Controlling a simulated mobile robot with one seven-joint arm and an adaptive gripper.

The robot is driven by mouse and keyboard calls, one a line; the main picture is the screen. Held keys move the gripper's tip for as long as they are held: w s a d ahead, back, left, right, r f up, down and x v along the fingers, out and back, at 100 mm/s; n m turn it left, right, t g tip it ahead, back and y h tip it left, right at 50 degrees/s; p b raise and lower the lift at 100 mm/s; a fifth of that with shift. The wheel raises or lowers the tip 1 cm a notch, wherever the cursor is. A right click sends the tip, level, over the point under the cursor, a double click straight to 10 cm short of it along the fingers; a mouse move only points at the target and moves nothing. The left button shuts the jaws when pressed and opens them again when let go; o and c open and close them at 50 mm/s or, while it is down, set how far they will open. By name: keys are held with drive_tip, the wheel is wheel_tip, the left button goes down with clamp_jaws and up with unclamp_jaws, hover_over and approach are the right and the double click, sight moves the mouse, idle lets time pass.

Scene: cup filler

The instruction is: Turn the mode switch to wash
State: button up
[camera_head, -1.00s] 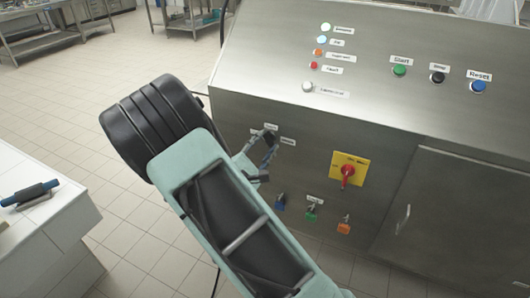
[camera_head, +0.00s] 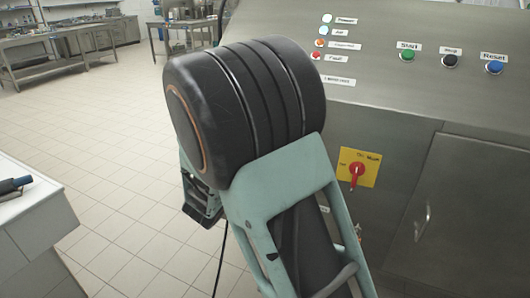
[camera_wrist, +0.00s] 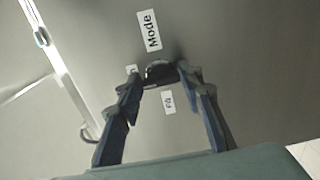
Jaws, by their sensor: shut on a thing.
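The mode switch (camera_wrist: 158,73) is a dark knob on the grey metal panel, under the white "Mode" label (camera_wrist: 149,31) in the wrist view. My gripper (camera_wrist: 159,77) has one finger on each side of the knob and is shut on it. The "Fill" label (camera_wrist: 168,102) shows between the fingers. Another small label (camera_wrist: 131,70) at the knob's left is mostly hidden by the left finger, so I cannot read it. Which way the knob points is not clear. In the head view my arm hides the switch and the gripper's fingers.
On the machine's front (camera_head: 400,125), a red rotary switch (camera_head: 357,170) on a yellow plate sits right of my arm. Green (camera_head: 408,56), black (camera_head: 450,61) and blue (camera_head: 494,68) buttons are above. A white counter (camera_head: 30,215) stands at left, with open tiled floor between.

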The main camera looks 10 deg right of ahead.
idle(0.5)
drive_tip(key=o, duration=1.2)
drive_tip(key=shift+c, duration=0.2)
drive_tip(key=v, duration=1.2)
